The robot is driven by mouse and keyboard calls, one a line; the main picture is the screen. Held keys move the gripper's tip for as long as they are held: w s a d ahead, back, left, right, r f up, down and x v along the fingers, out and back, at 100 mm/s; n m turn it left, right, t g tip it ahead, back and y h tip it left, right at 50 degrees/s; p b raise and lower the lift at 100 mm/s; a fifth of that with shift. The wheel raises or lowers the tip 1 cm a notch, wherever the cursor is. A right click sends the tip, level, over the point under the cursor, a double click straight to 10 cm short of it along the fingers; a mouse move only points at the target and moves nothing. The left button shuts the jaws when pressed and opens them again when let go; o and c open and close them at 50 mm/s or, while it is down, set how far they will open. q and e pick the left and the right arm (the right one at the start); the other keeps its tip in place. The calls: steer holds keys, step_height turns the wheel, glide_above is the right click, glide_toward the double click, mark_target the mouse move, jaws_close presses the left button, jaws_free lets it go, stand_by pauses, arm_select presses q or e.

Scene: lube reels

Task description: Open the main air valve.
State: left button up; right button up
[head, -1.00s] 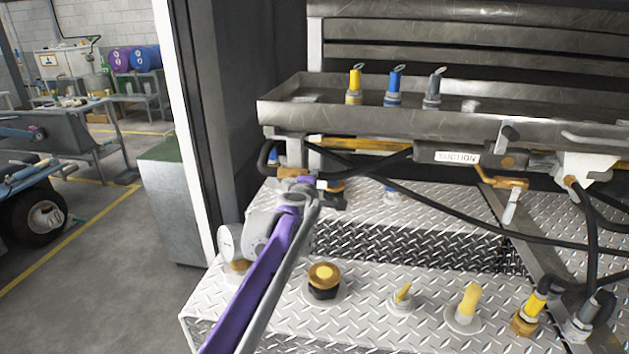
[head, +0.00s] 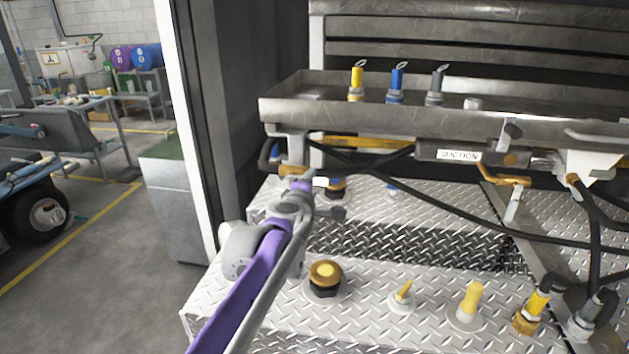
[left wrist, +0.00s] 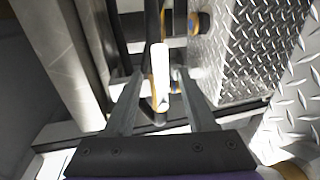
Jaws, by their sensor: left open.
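My left gripper (head: 312,181) reaches in from the lower left to the area under the left end of the metal tray. In the left wrist view its two grey fingers (left wrist: 158,75) are open and apart. A slim handle with a bright white face and yellow edges (left wrist: 160,72) stands between them, with gaps on both sides. It looks like the air valve's lever, but I cannot be sure. In the head view, yellow-brass pipework (head: 291,170) shows just behind the gripper, and the arm hides part of it. My right gripper is not in view.
The metal tray (head: 420,119) overhangs the gripper area. Black hoses (head: 450,212) run across to the right. A yellow-topped black cap (head: 325,278) and several yellow fittings stand on the diamond-plate deck (head: 375,330). A white post (head: 190,110) rises at left.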

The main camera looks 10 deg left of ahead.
arm_select(q)
steer(key=shift+s+a+r, duration=0.1)
steer(key=shift+s+r, duration=0.1)
steer(key=shift+s, duration=0.8)
steer(key=shift+s+r, duration=0.2)
steer(key=shift+s, duration=0.8)
steer(key=s+d+f+m+g+h, duration=0.1)
steer(key=s+f+m+g+h, duration=0.15)
steer(key=s+f+m, duration=0.6)
steer(key=s+d+f+m+g+h, duration=0.25)
steer(key=s+f+m, duration=0.2)
steer(key=s, duration=0.65)
steer(key=s+a+f+m+g+y, duration=0.25)
steer(key=s+a+f, duration=0.25)
steer(key=s+f, duration=0.5)
steer(key=s+a+f+m+g+y, duration=0.25)
steer(key=s+a+f+g, duration=0.2)
steer(key=s+f, duration=0.55)
step_height(320, 180, up, 15)
steer(key=w+t+p, duration=0.1)
steer(key=p, duration=1.1)
steer(key=shift+w+a+r+t+y, duration=0.2)
steer(key=shift+w+t+y, duration=0.1)
steer(key=shift+w, duration=0.1)
